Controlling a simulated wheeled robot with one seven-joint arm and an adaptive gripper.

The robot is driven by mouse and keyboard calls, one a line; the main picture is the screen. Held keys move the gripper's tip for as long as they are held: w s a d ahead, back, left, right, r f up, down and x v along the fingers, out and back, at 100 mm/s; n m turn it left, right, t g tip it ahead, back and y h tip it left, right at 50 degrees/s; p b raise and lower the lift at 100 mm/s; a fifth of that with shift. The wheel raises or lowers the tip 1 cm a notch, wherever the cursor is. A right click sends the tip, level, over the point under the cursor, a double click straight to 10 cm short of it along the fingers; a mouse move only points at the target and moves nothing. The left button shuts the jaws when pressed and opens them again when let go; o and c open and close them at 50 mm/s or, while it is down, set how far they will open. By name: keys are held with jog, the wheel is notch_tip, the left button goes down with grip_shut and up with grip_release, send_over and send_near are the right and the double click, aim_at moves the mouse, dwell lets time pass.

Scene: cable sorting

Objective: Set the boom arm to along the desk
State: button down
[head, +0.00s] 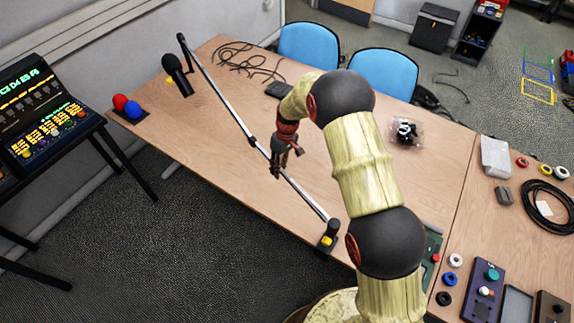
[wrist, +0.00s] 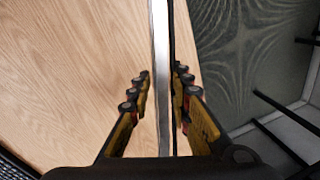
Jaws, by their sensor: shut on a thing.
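The boom arm (head: 222,98) is a long silver pole. It runs from a black base with a yellow part (head: 327,241) at the desk's near edge toward the far left, where a black microphone (head: 175,72) hangs from its end. My gripper (head: 279,172) is at the pole, roughly midway to its base end. In the wrist view the pole (wrist: 160,45) passes between the two fingers of my gripper (wrist: 162,80), which is shut on it. There the pole runs close to the desk's edge, nearly in line with it.
The wooden desk (head: 215,150) has loose black cable (head: 245,58) at its far side and a clear bag (head: 406,132) on the right. Two blue chairs (head: 308,43) stand behind. A console (head: 45,115) stands at left. Control boxes (head: 484,285) and a cable coil (head: 545,205) lie at right.

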jog(key=shift+s+a+n, duration=0.7)
jog(key=shift+s+a, duration=0.3)
jog(key=shift+a, duration=0.3)
jog(key=c, duration=1.6)
grip_release()
jog(key=shift+c, duration=0.2)
notch_tip(320, 180, up, 12)
jog(key=w+d, duration=0.1)
jog(key=shift+w+d, duration=0.3)
jog(key=shift+f, duration=0.1)
